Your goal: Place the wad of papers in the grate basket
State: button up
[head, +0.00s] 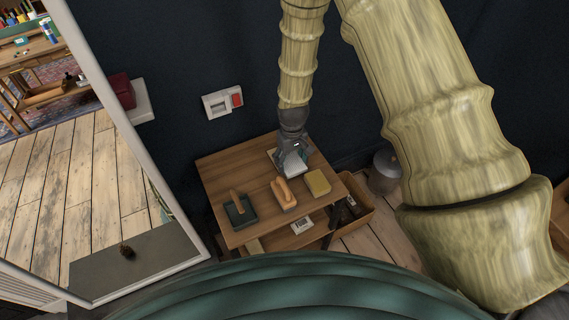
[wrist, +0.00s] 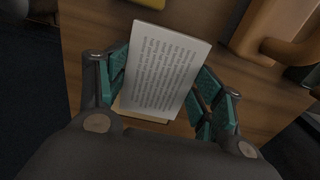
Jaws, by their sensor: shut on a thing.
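The wad of papers (wrist: 165,68) is a white block with printed lines, between the teal finger pads of my gripper (wrist: 165,95) in the wrist view. My gripper is shut on it. In the head view my gripper (head: 289,150) points down over the back of a small wooden table (head: 232,167), with the white papers (head: 296,164) at its tips. I cannot tell whether the papers touch the tabletop. A cream edge (wrist: 140,113) shows beneath the papers in the wrist view. I cannot make out a grate basket in either view.
On the table are a dark block with a wooden handle (head: 240,211), an orange-tan handled block (head: 284,195) and a yellow block (head: 317,183). A wooden crate (head: 366,211) and a grey metal can (head: 384,174) stand to its right. A dark wall is behind.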

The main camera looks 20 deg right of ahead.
aim_at(285, 164)
jog(key=shift+a+f, duration=0.6)
jog(key=shift+a, duration=0.25)
jog(key=shift+a+f, duration=0.25)
jog(key=shift+f, duration=0.05)
jog(key=shift+f, duration=0.1)
jog(key=o, duration=1)
jog(key=shift+o, duration=0.2)
